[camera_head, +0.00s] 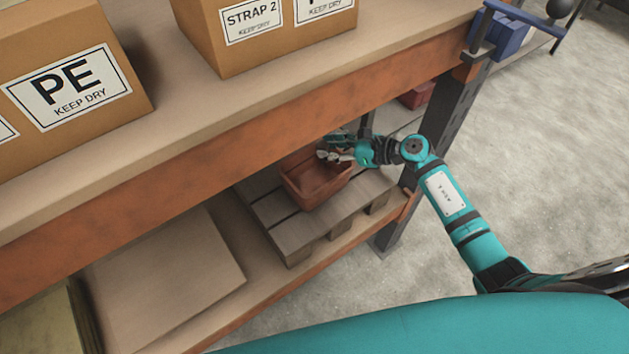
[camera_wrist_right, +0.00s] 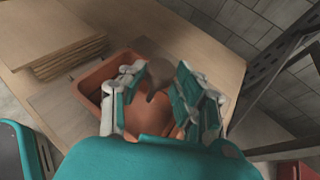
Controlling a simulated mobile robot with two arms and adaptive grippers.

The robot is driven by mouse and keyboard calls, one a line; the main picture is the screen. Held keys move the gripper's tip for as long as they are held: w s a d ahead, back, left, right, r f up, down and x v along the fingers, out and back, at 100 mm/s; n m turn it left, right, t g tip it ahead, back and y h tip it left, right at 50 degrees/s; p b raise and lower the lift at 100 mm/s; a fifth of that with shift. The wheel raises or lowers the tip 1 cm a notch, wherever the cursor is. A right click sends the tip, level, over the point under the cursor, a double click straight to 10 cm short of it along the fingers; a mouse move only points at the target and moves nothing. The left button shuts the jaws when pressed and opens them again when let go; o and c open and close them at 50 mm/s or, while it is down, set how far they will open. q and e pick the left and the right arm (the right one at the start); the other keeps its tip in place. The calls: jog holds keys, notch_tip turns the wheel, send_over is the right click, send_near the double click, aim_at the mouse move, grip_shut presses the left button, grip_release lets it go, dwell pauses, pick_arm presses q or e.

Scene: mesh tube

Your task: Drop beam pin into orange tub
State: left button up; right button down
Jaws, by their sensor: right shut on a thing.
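The orange tub (camera_head: 318,188) stands on a slatted wooden pallet on the lower shelf. My right gripper (camera_head: 330,153) reaches in from the right and is at the tub's far side, over its opening. In the right wrist view, the gripper (camera_wrist_right: 160,100) is shut on the beam pin (camera_wrist_right: 158,76), a dull brown piece with a rounded end that shows between the fingers. The tub's rim (camera_wrist_right: 88,82) shows behind and below the fingers there. The pin is too small to make out in the head view. My left gripper is out of view.
The shelf's upper deck with its orange beam (camera_head: 200,155) runs close above the tub. Cardboard boxes (camera_head: 70,70) stand on it. A dark upright post (camera_head: 440,120) is near my right arm. A flat brown board (camera_head: 165,280) lies left of the pallet (camera_head: 290,232).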

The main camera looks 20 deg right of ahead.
jog(key=c, duration=0.9)
grip_release()
jog(key=v, duration=1.2)
